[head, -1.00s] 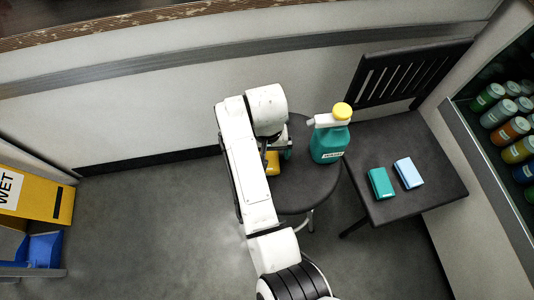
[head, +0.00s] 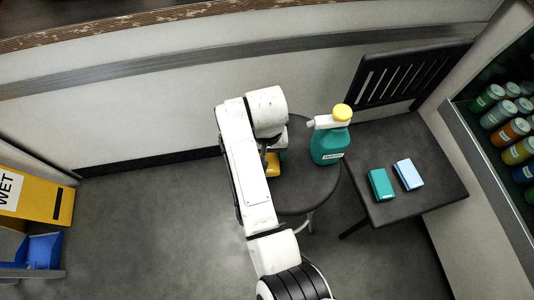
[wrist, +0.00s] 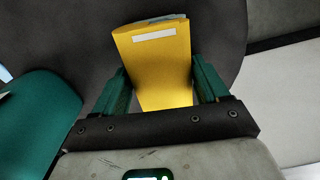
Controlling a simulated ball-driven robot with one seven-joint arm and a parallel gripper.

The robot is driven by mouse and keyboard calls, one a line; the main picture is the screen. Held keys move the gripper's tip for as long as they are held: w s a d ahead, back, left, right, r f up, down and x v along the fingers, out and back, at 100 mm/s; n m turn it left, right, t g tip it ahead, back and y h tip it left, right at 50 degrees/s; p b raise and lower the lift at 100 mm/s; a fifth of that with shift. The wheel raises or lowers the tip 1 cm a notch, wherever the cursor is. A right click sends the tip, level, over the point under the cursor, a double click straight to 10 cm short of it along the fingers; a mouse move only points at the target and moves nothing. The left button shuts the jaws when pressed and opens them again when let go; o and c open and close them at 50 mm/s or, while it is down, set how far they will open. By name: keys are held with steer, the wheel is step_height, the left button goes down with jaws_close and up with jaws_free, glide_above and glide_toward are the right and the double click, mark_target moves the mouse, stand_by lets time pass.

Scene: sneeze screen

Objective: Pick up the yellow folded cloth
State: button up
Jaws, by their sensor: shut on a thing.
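The yellow folded cloth (wrist: 158,60) is on the dark round stool in the wrist view, with a white label strip near its far edge. My gripper (wrist: 160,85) has its two green fingers on either side of the cloth's near part, shut on it. In the head view only a small piece of the cloth (head: 272,164) shows beside my white arm. My arm hides most of the gripper there. I cannot tell whether the cloth is still touching the stool.
A teal spray bottle (head: 329,145) with a yellow cap stands on the round stool (head: 300,195), right of my gripper. A yellow wet-floor sign (head: 45,200) stands at far left.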

steer(key=shift+r, duration=0.45)
step_height(320, 180, up, 2)
steer(key=shift+r, duration=0.1)
steer(key=s+r, duration=0.1)
steer(key=s+r+p, duration=0.1)
steer(key=r, duration=0.1)
steer(key=s+r+p, duration=0.1)
steer(key=s+r, duration=0.1)
steer(key=shift+a+r, duration=0.2)
steer(key=shift+a, duration=0.2)
steer(key=s+a+r+p, duration=0.1)
steer(key=s+r+p, duration=0.3)
steer(key=s+p, duration=0.3)
steer(key=shift+s+a+r, duration=0.25)
steer(key=shift+s, duration=1.15)
